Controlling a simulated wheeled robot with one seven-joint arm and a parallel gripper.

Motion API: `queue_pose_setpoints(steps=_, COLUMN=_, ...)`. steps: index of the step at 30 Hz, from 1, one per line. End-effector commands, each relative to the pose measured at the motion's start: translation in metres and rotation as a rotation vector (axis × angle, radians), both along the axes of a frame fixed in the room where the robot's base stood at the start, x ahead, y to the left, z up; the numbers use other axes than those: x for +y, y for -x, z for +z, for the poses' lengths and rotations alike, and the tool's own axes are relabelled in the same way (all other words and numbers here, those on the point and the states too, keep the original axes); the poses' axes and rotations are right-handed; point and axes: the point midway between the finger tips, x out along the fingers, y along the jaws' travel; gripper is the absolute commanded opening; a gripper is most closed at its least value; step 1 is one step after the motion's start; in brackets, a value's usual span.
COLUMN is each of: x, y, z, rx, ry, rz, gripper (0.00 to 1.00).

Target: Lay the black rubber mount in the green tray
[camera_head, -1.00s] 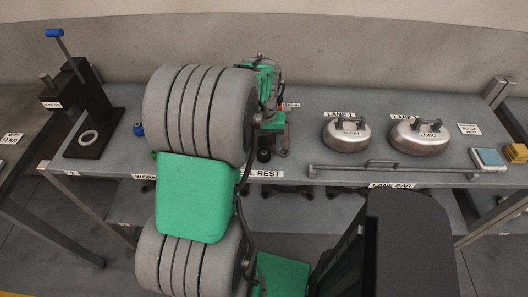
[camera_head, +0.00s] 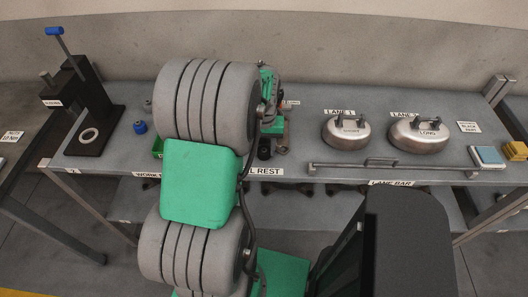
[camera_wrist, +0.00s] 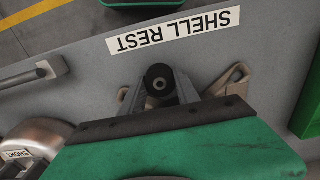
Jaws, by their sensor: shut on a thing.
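The black rubber mount (camera_wrist: 159,82) is a dark round piece with a hole in its middle. In the wrist view it sits between the grey fingertips of my gripper (camera_wrist: 160,90), which is shut on it. In the head view the mount (camera_head: 264,151) shows as a small dark cylinder below my gripper, near the SHELL REST label. I cannot tell whether it touches the bench. The green tray (camera_head: 157,147) is left of it in the head view, partly hidden behind my arm. A green wall at the right edge of the wrist view (camera_wrist: 306,105) looks like this tray.
Two steel shells (camera_head: 346,131) (camera_head: 419,134) stand at the bench's right, behind a lane bar (camera_head: 390,166). A black press (camera_head: 92,120) stands at the left, with a blue piece (camera_head: 140,127) beside it. Bare bench lies between mount and shells.

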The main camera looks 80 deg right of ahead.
Motion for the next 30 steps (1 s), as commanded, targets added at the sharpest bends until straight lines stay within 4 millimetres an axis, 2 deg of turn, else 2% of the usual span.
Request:
queue_pose_setpoints(steps=1, x=0.0, y=0.0, z=0.0, rx=0.0, ry=0.0, rz=0.0, gripper=0.1)
queue_pose_setpoints(steps=5, x=0.0, y=0.0, z=0.0, rx=0.0, ry=0.0, rz=0.0, gripper=0.0)
queue_pose_setpoints(steps=14, x=-0.001, y=0.0, z=0.002, rx=0.0, ry=0.001, rz=0.0, gripper=0.0)
queue_pose_setpoints(steps=19, x=-0.002, y=0.0, z=0.017, rx=0.0, ry=0.005, rz=0.0, gripper=0.0)
queue_pose_setpoints(steps=22, x=0.001, y=0.0, z=0.035, rx=0.0, ry=0.006, rz=0.0, gripper=0.0)
queue_pose_setpoints(steps=26, x=0.029, y=-0.004, z=0.067, rx=-0.001, ry=0.01, rz=0.001, gripper=0.0)
queue_pose_setpoints(steps=28, x=0.046, y=-0.007, z=0.088, rx=-0.001, ry=0.01, rz=0.001, gripper=0.0)
queue_pose_setpoints(steps=30, x=0.069, y=-0.01, z=0.098, rx=-0.001, ry=0.007, rz=0.003, gripper=0.0)
